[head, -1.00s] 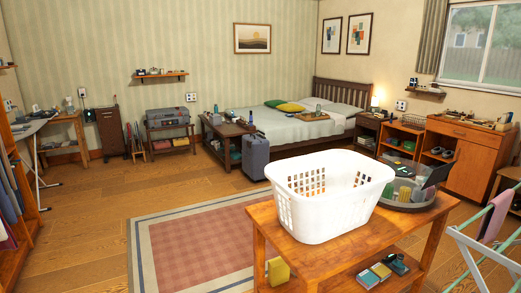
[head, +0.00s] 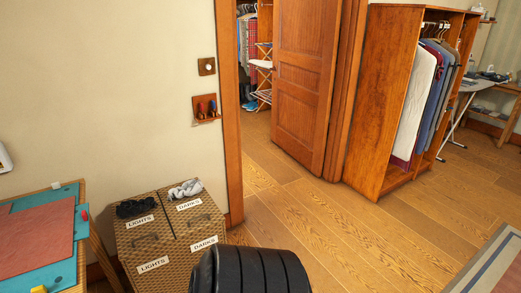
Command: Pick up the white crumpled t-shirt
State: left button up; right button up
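A small white-grey crumpled cloth (head: 185,189), which looks like the white t-shirt, lies on top of the wicker hamper (head: 203,222) at the lower left in the head view. It rests at the back of the half labelled DARKS. A black crumpled cloth (head: 135,206) lies to its left on the half labelled LIGHTS. Both lids look closed. Neither of my grippers shows in the head view; a dark ribbed part, probably of my own arm, covers the bottom centre and hides the floor in front of the hamper.
A table with a teal and red mat (head: 38,239) stands at the left. An open wooden door (head: 304,90) shows a doorway right of the hamper. A wooden wardrobe (head: 390,100) with hanging clothes stands at the right. The wood floor (head: 330,225) between is clear.

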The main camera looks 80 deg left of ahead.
aim_at(190, 188)
jog(key=u, duration=3.3)
jog(key=i+l+u, duration=0.3)
jog(key=i+l, duration=0.35)
